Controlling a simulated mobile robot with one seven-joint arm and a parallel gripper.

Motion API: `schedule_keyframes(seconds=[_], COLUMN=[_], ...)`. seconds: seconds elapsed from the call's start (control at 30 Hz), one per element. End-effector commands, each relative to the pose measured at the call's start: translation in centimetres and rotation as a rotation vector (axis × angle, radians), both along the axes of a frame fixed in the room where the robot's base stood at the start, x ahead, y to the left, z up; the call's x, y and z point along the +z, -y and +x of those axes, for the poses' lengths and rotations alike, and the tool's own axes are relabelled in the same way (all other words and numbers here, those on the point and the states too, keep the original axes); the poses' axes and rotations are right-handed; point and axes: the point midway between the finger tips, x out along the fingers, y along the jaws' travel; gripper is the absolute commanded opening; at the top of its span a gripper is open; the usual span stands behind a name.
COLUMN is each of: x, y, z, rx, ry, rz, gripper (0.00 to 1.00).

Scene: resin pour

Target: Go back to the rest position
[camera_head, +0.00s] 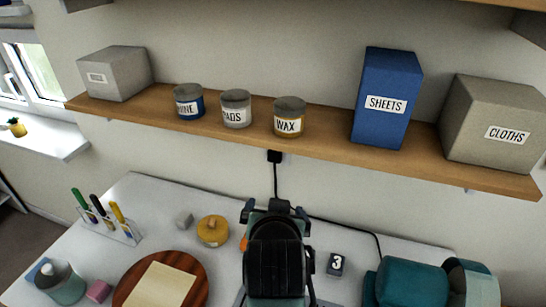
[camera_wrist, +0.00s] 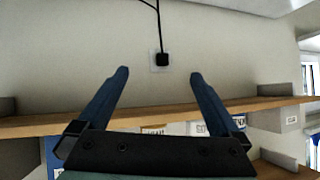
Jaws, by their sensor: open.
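In the head view my gripper (camera_head: 275,207) is at the lower middle, above the white worktop (camera_head: 150,195) and in front of the wall. My dark arm behind it hides part of the worktop. In the wrist view my gripper (camera_wrist: 159,73) shows two blue fingers spread wide apart, with nothing between them. A black plug on a wall socket (camera_wrist: 160,60) shows beyond the fingertips, on the wall. It also shows in the head view (camera_head: 275,156), under the shelf.
A wooden shelf (camera_head: 330,145) holds a blue SHEETS box (camera_head: 387,95), a CLOTHS box (camera_head: 495,120) and several tins. On the worktop are a tool holder (camera_head: 120,230), a yellow lidded pot (camera_head: 212,230), a round wooden board (camera_head: 197,290) and a teal machine (camera_head: 410,283).

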Motion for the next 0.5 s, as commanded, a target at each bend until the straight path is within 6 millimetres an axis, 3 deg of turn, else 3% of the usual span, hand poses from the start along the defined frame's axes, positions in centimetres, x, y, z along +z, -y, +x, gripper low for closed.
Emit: schedule_keyframes(seconds=[0.03,0.1,0.23,0.4,0.5], x=[3.8,9.2,19.2,31.1,36.2], y=[-0.1,-0.2,-0.3,-0.5,-0.6], z=[0.9,1.4,0.4,-4.4,-8.2], rx=[0.01,0.021,0.034,0.029,0.019], ry=[0.122,0.284,0.586,0.966,1.155], rz=[-0.014,-0.034,-0.075,-0.127,-0.153], gripper=[1.0,1.0,1.0,1.0,1.0])
